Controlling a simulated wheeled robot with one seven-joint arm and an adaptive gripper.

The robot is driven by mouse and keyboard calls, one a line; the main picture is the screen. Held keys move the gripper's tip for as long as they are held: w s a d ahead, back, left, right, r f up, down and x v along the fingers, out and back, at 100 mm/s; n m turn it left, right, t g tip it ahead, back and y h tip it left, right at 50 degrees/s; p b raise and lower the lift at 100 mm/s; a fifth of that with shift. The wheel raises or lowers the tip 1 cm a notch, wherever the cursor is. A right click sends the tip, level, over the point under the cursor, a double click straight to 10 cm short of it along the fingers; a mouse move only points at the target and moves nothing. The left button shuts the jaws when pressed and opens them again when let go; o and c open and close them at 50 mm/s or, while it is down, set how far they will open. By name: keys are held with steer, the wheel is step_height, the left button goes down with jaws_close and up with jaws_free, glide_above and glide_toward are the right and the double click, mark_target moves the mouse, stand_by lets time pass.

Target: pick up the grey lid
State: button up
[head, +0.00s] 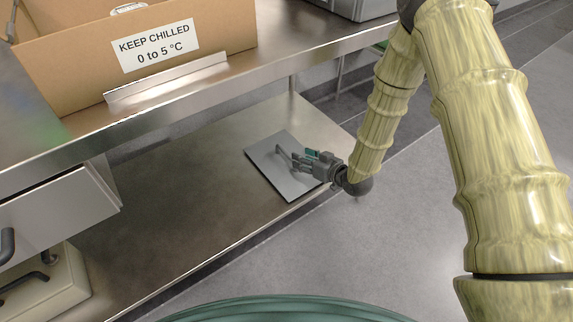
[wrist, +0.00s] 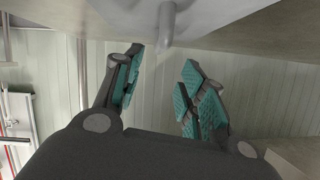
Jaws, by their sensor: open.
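The grey lid (head: 277,171) lies flat on the lower metal shelf in the head view, with a thin handle (head: 281,152) standing up from it. In the wrist view the lid (wrist: 225,14) fills the top, and its handle (wrist: 167,24) sticks down toward the space between my fingertips. My gripper (head: 298,158) is low over the lid's right side in the head view. In the wrist view my gripper (wrist: 163,57) is open, its teal pads apart with nothing between them. The handle's end is just beyond the fingertips; whether they touch the lid is unclear.
The upper steel shelf (head: 190,96) hangs over the back of the lower shelf (head: 175,212) and carries a cardboard box (head: 80,60) labelled "KEEP CHILLED". A drawer unit (head: 55,215) stands at the left. The lower shelf is bare left of the lid.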

mark_target(286, 151)
steer(key=b+x, duration=0.1)
steer(key=x, duration=0.4)
steer(key=shift+w+f, duration=0.1)
steer(key=shift+w+a+f+b, duration=0.25)
steer(key=shift+a+f+b, duration=0.05)
steer(key=shift+b, duration=0.1)
steer(key=b+x, duration=0.1)
steer(key=x, duration=0.3)
steer(key=shift+w+f+b, duration=0.1)
steer(key=shift+f+b, duration=0.15)
steer(key=shift+b, duration=0.15)
jaws_close()
